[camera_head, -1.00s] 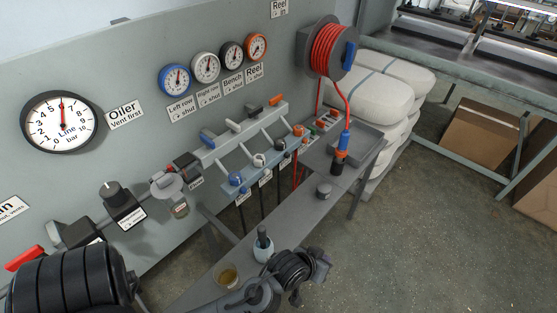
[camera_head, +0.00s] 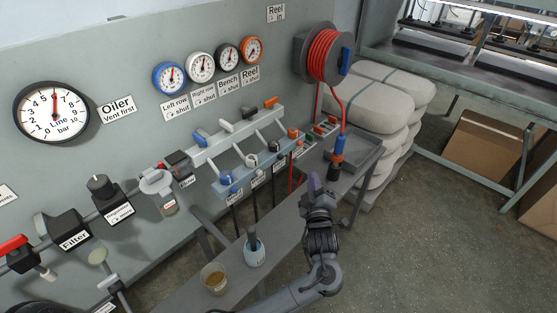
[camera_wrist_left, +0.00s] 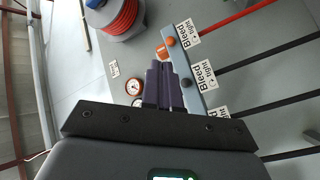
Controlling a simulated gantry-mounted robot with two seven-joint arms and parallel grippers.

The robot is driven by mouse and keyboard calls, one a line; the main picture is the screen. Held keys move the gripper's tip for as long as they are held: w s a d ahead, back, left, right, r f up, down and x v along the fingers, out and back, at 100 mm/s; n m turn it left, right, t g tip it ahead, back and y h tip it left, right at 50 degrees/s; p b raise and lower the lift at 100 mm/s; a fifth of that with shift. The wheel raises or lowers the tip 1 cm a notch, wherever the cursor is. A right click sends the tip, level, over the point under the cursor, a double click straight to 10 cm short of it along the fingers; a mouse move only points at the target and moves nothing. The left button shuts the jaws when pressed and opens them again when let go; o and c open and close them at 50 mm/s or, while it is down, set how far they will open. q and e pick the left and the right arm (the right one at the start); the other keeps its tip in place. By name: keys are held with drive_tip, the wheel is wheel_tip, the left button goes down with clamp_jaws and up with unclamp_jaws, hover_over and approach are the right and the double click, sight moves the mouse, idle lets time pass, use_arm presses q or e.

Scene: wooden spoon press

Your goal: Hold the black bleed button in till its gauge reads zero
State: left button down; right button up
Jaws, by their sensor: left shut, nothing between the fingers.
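The black bleed button (camera_head: 274,146) sits on the front of the grey-blue manifold, between a white button (camera_head: 251,160) and an orange button (camera_head: 293,132). It also shows in the left wrist view (camera_wrist_left: 186,82), right of my fingertips. The black-rimmed gauge (camera_head: 228,56) hangs on the panel above; its needle is too small to read surely. My left gripper (camera_head: 314,182) has purple fingers, shut and empty. In the head view it is right of and below the black button, apart from it. In the left wrist view the fingers (camera_wrist_left: 162,84) point toward the manifold. My right gripper is not in view.
Black and red hoses hang below the manifold. A grey bench (camera_head: 190,291) carries an amber cup (camera_head: 214,278) and a blue-grey pot (camera_head: 254,252). A red hose reel (camera_head: 325,57) and white sacks (camera_head: 375,98) are to the right. Coloured levers sit above the buttons.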

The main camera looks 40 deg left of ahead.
sight(281, 157)
use_arm(q)
drive_tip(key=shift+a, duration=0.15)
drive_tip(key=a, duration=0.8)
drive_tip(key=shift+s+a, duration=0.2)
drive_tip(key=shift+a, duration=0.05)
drive_tip(key=shift+a, duration=1)
idle(4.1)
drive_tip(key=shift+d, duration=0.1)
idle(0.9)
drive_tip(key=shift+d, duration=0.85)
